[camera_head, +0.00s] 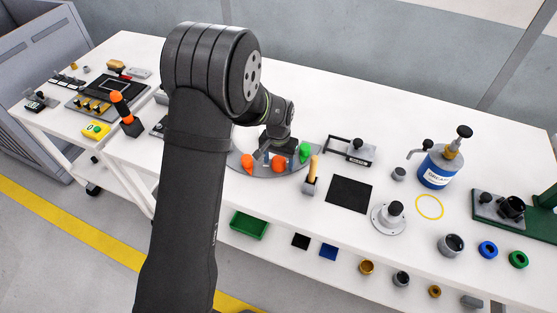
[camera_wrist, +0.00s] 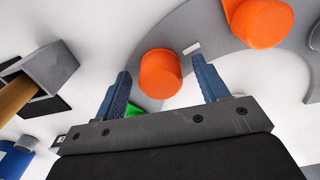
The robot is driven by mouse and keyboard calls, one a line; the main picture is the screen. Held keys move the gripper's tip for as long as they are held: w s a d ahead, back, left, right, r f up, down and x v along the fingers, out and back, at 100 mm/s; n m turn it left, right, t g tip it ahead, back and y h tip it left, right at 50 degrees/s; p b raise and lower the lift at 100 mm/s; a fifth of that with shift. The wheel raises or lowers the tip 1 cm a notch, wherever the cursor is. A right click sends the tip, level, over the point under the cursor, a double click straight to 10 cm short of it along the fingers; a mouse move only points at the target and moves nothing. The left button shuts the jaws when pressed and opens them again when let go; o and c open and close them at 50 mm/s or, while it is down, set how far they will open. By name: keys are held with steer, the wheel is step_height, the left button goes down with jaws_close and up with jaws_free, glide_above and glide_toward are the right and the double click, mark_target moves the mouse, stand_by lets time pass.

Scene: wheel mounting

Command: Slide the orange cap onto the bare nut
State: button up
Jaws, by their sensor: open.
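Two orange caps and a green cap (camera_head: 305,150) are on a grey curved plate (camera_head: 240,166) on the white bench. My gripper (camera_head: 268,157) is open over the plate, pointing down. In the wrist view, one orange cap (camera_wrist: 160,75) shows in the gap between the open blue fingers (camera_wrist: 161,64); I cannot tell whether they touch it. This appears to be the middle cap (camera_head: 278,165) in the head view. The other orange cap (camera_wrist: 262,22) is outside the fingers; it also shows in the head view (camera_head: 248,161). I cannot clearly make out the bare nut.
A grey block with a wooden handle (camera_head: 312,175) stands close to the plate's right side. A black square mat (camera_head: 349,194), a round flanged hub (camera_head: 393,214) and a blue grease can (camera_head: 437,168) are farther right. A green tray (camera_head: 249,225) lies in front.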

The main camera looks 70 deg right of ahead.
step_height(320, 180, up, 17)
steer(key=shift+r, duration=0.15)
stand_by(0.5)
step_height(320, 180, down, 18)
steer(key=shift+r, duration=0.45)
stand_by(0.3)
